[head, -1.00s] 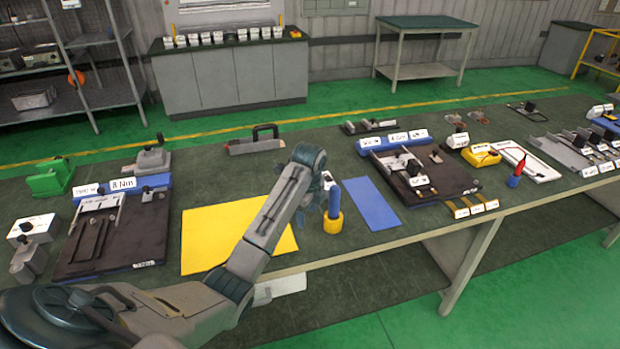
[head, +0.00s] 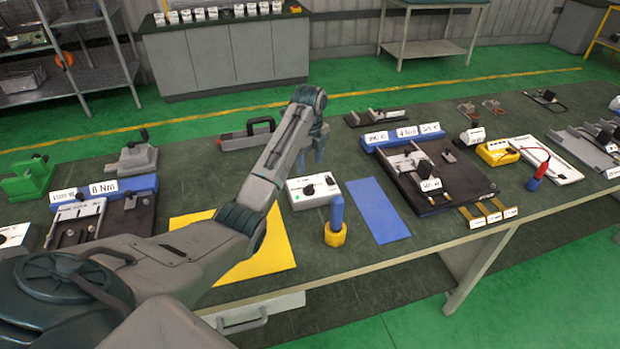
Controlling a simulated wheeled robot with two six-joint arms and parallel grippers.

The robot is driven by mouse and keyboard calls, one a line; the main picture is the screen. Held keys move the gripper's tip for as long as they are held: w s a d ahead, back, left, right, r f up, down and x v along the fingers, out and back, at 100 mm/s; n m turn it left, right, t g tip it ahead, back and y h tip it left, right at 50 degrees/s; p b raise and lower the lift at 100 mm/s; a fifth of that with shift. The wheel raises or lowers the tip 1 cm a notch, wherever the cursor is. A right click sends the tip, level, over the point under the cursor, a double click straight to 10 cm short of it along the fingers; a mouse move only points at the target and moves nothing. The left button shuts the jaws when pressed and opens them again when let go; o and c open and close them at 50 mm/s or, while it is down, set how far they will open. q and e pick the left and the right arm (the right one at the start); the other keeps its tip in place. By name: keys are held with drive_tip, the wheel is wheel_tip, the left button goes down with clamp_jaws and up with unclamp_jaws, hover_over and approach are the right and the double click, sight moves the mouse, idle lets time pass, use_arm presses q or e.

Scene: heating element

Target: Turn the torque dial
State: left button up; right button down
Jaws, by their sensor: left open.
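A small white box with a black dial (head: 309,189) on it stands on the dark workbench, just behind a blue-handled tool (head: 336,213) in a yellow base. My left arm comes in from the lower left across a yellow sheet. My left gripper (head: 312,158) points down in the picture above the white box, apart from its dial. Its jaws are open and look empty; the fingers are small and partly hidden by the wrist. The dial's markings are too small to read. My right gripper is not in view.
A blue mat (head: 378,211) lies right of the tool. A dark fixture board (head: 455,195) with labels is farther right, and another board (head: 140,216) is on the left. A grey device with a black handle (head: 247,136) stands behind my arm.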

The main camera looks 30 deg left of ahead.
use_arm(q)
drive_tip(key=p, duration=0.2)
hover_over(310, 186)
drive_tip(key=f, duration=0.4)
drive_tip(key=shift+s+d+f, duration=0.15)
drive_tip(key=shift+s+f, duration=0.1)
drive_tip(key=shift+s, duration=0.05)
drive_tip(key=f, duration=0.4)
drive_tip(key=shift+w+f, duration=0.15)
drive_tip(key=shift+w, duration=0.05)
drive_tip(key=shift+f, duration=0.1)
drive_tip(key=shift+c, duration=0.5)
drive_tip(key=c, duration=0.9)
drive_tip(key=shift+p, duration=0.3)
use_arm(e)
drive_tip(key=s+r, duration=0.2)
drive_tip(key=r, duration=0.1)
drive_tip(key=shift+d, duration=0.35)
